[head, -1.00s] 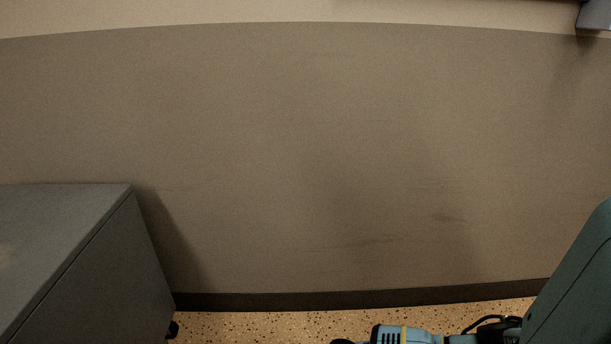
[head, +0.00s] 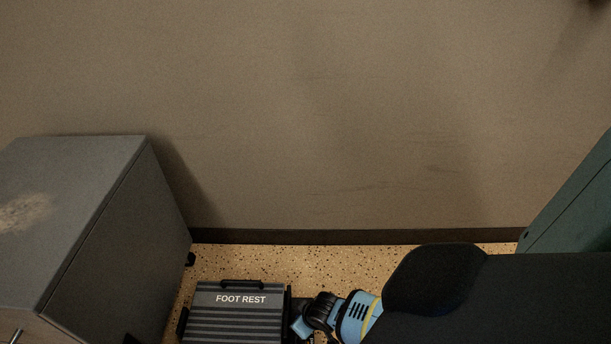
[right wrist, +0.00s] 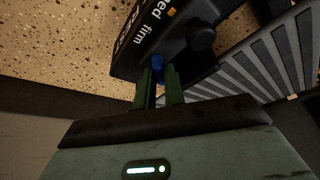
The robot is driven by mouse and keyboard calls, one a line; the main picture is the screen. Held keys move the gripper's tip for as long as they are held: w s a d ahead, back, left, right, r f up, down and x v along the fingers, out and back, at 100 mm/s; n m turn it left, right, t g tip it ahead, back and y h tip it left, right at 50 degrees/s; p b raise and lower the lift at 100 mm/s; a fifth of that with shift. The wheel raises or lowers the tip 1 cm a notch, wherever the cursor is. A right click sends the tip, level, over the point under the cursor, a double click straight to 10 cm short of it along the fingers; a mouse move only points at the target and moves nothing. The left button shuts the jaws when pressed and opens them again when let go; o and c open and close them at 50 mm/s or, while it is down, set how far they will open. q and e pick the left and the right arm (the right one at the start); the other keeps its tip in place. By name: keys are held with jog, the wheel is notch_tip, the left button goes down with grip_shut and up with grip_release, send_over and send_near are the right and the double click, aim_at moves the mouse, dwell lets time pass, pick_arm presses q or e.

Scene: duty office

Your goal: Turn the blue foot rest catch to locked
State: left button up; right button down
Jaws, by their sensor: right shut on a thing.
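The grey ribbed foot rest (head: 238,315) stands on the floor in the head view, lettered FOOT REST. In the right wrist view, its dark side panel (right wrist: 140,50) shows part of a label ending "ed firm". The small blue catch (right wrist: 157,65) is at this panel, between the green fingertips of my right gripper (right wrist: 160,80). The gripper is shut on the catch, and the fingers hide part of it. A black round knob (right wrist: 202,37) sits beside the catch. In the head view, my right arm reaches the foot rest's right side; the catch is hidden there. My left gripper is out of view.
A grey cabinet (head: 125,220) stands close to the left of the foot rest. The brown wall (head: 330,120) rises behind, with a dark skirting. A teal surface (head: 575,210) is at the right. Bare speckled floor (head: 320,265) lies between foot rest and wall.

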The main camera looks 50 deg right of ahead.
jog(key=shift+a+m+h+p, duration=0.2)
jog(key=shift+m+h+p, duration=0.1)
jog(key=shift+m, duration=0.7)
jog(key=m+h, duration=0.1)
jog(key=m, duration=0.1)
jog(key=shift+a+f+m+g, duration=0.1)
jog(key=shift+m+g, duration=0.2)
jog(key=shift+m, duration=0.1)
jog(key=shift+m+h+b, duration=0.3)
jog(key=shift+m+h, duration=0.2)
jog(key=shift+m, duration=0.7)
jog(key=shift+m+g+h+b, duration=0.4)
jog(key=shift+m+g+b, duration=0.15)
jog(key=shift+m, duration=0.75)
jog(key=c, duration=1.5)
grip_release()
jog(key=shift+w, duration=0.1)
